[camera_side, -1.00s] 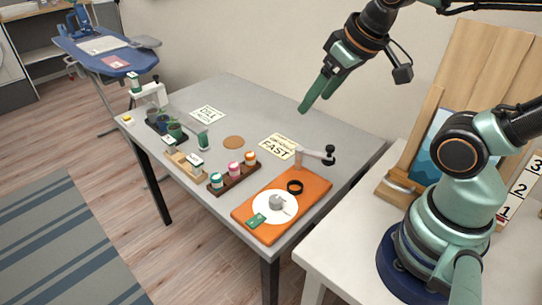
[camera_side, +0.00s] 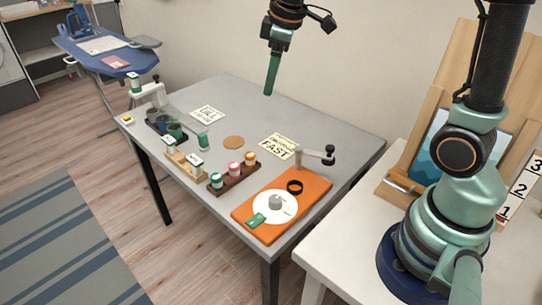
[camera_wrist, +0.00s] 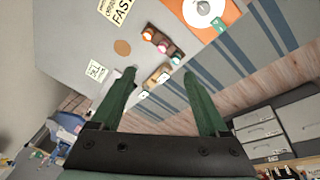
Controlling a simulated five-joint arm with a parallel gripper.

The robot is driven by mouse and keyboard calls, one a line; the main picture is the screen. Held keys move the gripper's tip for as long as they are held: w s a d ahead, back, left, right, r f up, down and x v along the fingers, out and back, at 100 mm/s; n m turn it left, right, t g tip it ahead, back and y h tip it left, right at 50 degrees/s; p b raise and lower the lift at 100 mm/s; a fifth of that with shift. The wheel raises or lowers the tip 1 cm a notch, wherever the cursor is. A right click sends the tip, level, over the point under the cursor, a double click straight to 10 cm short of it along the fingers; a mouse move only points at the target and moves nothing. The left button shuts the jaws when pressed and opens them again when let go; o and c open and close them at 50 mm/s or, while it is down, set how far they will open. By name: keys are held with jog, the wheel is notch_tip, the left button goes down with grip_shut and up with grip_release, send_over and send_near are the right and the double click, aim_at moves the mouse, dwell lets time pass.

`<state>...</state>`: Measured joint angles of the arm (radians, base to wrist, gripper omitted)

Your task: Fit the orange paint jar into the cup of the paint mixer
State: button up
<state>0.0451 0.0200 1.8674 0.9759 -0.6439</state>
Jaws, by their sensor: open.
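An orange board (camera_side: 310,190) at the table's right front carries a white disc (camera_side: 290,208) with a grey, cup-like hub (camera_side: 275,202); I cannot tell for certain that this is the paint mixer. My gripper (camera_side: 268,92) hangs high above the table's back, away from the jars. Its fingers are apart and empty in the wrist view (camera_wrist: 160,73).
A post with a black-knobbed arm (camera_side: 328,156) stands at the board's back edge, and a black ring (camera_side: 295,187) lies on the board. A FAST card (camera_side: 279,147) and a brown round coaster (camera_side: 233,142) lie flat.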

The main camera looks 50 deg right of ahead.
jog(key=w+d+f+n+g, duration=0.2)
jog(key=w+f+n, duration=0.2)
jog(key=w+f, duration=0.35)
jog(key=n+g, duration=0.1)
jog(key=n, duration=0.4)
send_over(250, 154)
notch_tip(250, 154, down, 12)
jog(key=f, duration=0.7)
jog(key=shift+s+d+f, duration=0.15)
jog(key=shift+s, duration=0.05)
jog(key=shift+w+a+f, duration=0.1)
jog(key=shift+f, duration=1.3)
jog(key=shift+w+a+f, duration=0.1)
jog(key=shift+f, duration=1.25)
jog(key=shift+c, duration=0.3)
grip_shut()
jog(key=shift+r, duration=0.1)
